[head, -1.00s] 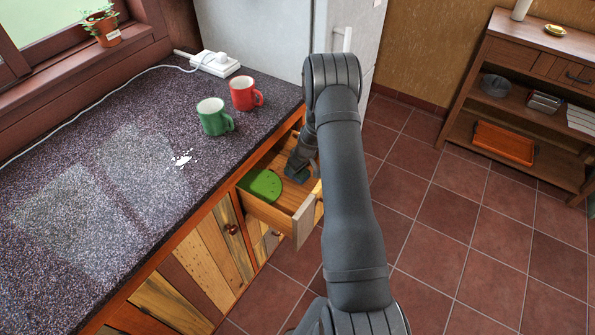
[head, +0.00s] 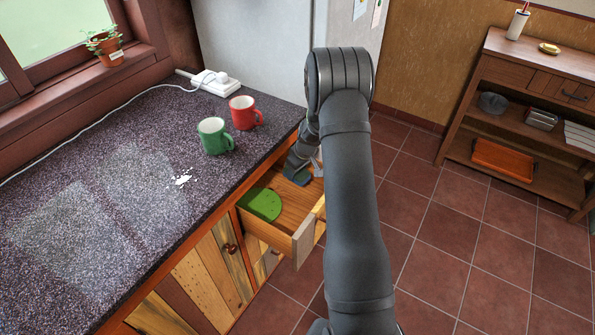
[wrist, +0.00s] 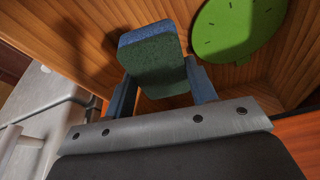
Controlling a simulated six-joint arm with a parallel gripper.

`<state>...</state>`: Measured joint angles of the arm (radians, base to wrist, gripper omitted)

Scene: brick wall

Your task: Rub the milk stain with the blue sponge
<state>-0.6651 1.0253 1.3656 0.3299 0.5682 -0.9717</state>
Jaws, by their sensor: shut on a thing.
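The blue sponge (wrist: 150,40) has a blue face and a dark green face. My gripper (wrist: 161,88) is shut on it, with one finger on each side in the wrist view. In the head view the sponge (head: 302,179) is a small blue patch, partly hidden by my gripper (head: 299,171), inside the open drawer. How far it is above the drawer floor is hard to tell. The milk stain (head: 181,178) is a white splatter on the dark speckled countertop, left of the drawer and in front of the green mug.
The wooden drawer (head: 281,241) stands open with a green cactus-like item (head: 263,204) in it. A green mug (head: 214,137) and a red mug (head: 243,113) stand near the counter's back right. A white cable leads to a power strip (head: 213,84). The counter's left part is clear.

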